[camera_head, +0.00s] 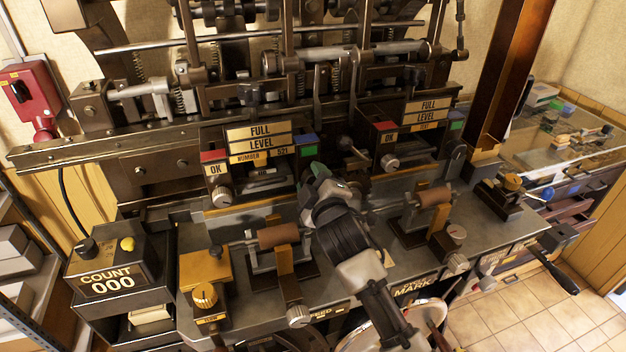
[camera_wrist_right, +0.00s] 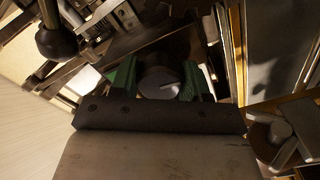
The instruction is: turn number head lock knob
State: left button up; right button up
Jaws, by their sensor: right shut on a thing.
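My right gripper (camera_head: 316,180) reaches in from the bottom right to the right end of the left sign panel, marked FULL LEVEL NUMBER (camera_head: 258,143). In the wrist view its green fingers (camera_wrist_right: 162,82) stand on both sides of a round grey knob (camera_wrist_right: 160,84), shut on it. The knob's face has a light pointer line. In the head view my gripper hides this knob. No label on it can be read, so I cannot tell from lettering that it is the number head lock knob. My left gripper is not in view.
Other knobs stand nearby: a silver one (camera_head: 222,196) under the left OK plate and another (camera_head: 390,161) on the right panel. A brown roller (camera_head: 279,236) sits left of my arm, another (camera_head: 434,196) right. A black ball-ended lever (camera_wrist_right: 57,42) is close in the wrist view.

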jog(key=shift+f, duration=0.1)
jog(key=o, duration=0.9)
jog(key=b+v, duration=0.3)
jog(key=v, duration=0.8)
jog(key=shift+w, duration=0.1)
